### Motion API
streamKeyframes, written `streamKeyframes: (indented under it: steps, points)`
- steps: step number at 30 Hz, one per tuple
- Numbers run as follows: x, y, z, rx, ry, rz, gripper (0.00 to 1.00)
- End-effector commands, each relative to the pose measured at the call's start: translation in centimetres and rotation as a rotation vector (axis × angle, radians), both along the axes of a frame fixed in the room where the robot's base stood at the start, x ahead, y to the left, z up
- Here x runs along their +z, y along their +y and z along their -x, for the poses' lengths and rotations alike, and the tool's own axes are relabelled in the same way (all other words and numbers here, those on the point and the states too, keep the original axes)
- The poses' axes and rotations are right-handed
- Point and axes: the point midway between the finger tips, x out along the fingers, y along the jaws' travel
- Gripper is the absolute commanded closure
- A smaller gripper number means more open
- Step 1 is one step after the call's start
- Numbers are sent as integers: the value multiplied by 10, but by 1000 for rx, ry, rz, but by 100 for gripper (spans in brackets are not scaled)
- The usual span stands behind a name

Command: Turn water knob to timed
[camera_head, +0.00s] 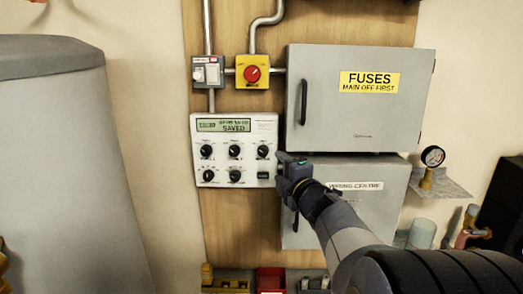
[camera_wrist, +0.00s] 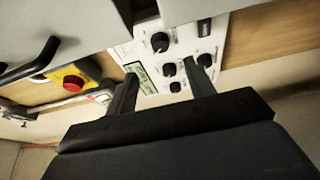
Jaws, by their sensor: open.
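A white control panel (camera_head: 222,122) with a small display reading "SAVED" is on the wooden board. It carries several black knobs, in an upper row (camera_head: 234,151) and a lower row (camera_head: 235,176). The knob labels are too small to read, so I cannot tell which is the water knob or where it points. My gripper (camera_head: 281,168) is at the panel's right edge, beside the right-hand knob (camera_head: 263,151). In the wrist view my gripper (camera_wrist: 161,70) is open, its fingers apart in front of the panel (camera_wrist: 182,45), with knobs visible between and beyond them. It holds nothing.
A grey fuse box (camera_head: 330,120) with a handle is above my gripper. A grey wiring-centre box (camera_head: 370,205) is behind my arm. A yellow box with a red knob (camera_head: 252,72) is above the panel. A large grey cylinder (camera_head: 60,170) stands at left.

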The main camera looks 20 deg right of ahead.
Motion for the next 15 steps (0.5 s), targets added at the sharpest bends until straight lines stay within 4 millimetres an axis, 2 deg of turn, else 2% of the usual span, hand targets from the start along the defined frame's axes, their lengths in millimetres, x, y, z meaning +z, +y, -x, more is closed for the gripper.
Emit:
streamKeyframes:
  steps: [15]
  points:
    - [0,1,-81,1,3,-5,49]
